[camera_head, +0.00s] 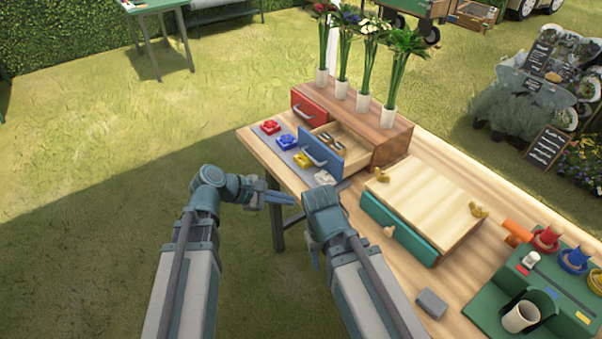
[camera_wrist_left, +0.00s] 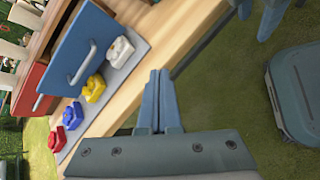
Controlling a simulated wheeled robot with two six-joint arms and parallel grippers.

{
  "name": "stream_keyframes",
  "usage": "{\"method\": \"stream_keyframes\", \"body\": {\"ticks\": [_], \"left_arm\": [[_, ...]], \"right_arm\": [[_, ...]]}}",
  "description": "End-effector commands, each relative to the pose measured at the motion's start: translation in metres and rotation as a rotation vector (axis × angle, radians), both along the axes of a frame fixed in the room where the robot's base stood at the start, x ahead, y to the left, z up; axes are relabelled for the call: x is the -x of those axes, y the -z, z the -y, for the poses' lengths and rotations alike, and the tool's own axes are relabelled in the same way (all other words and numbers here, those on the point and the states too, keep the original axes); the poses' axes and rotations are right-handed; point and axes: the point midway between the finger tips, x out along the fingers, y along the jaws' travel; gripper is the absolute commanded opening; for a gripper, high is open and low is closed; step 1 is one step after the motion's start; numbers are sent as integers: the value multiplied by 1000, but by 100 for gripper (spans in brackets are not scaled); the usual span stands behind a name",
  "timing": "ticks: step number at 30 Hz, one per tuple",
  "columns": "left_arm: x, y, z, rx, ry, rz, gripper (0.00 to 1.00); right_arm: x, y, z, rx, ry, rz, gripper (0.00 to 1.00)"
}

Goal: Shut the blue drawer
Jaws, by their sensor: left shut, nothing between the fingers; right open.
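The blue drawer (camera_head: 321,156) is pulled out of the wooden cabinet (camera_head: 385,148), with small items visible inside it. Its front and metal handle also show in the left wrist view (camera_wrist_left: 72,50). My left gripper (camera_head: 284,198) is shut and empty, off the near edge of the table and in front of the drawer, apart from it. Its closed fingers also show in the left wrist view (camera_wrist_left: 160,100). My right gripper (camera_head: 319,225) is beside it to the right, near the table edge; its fingers are mostly hidden behind its arm.
A red drawer (camera_head: 309,109) sits shut left of the blue one. A grey mat with red, blue, yellow and white pieces (camera_head: 302,159) lies before the drawers. A green-drawer box (camera_head: 400,229) stands to the right. Vases of flowers (camera_head: 362,102) stand on the cabinet.

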Motion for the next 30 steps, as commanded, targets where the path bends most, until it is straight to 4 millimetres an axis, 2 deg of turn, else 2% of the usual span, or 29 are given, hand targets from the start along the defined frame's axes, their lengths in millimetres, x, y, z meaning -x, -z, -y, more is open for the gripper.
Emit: {"method": "stream_keyframes", "body": {"ticks": [1, 6, 9, 13, 20, 30], "left_arm": [[-16, 3, -14, 118, -120, -49, 0], [-48, -25, -50, 462, -387, -199, 0], [-57, -36, -64, 577, -459, -249, 0], [-61, -43, -71, 639, -493, -277, 0], [-68, -41, -62, 642, -491, -280, 0], [-107, -26, -10, 638, -488, -281, 0]], "right_arm": [[0, 19, 0, 0, 0, 0, 50], [0, 37, 0, 0, 0, 0, 50], [0, 41, 0, 0, 0, 0, 50], [0, 42, 0, 0, 0, 0, 50], [0, 44, 0, 0, 0, 0, 50], [0, 59, 0, 0, 0, 0, 50]]}}
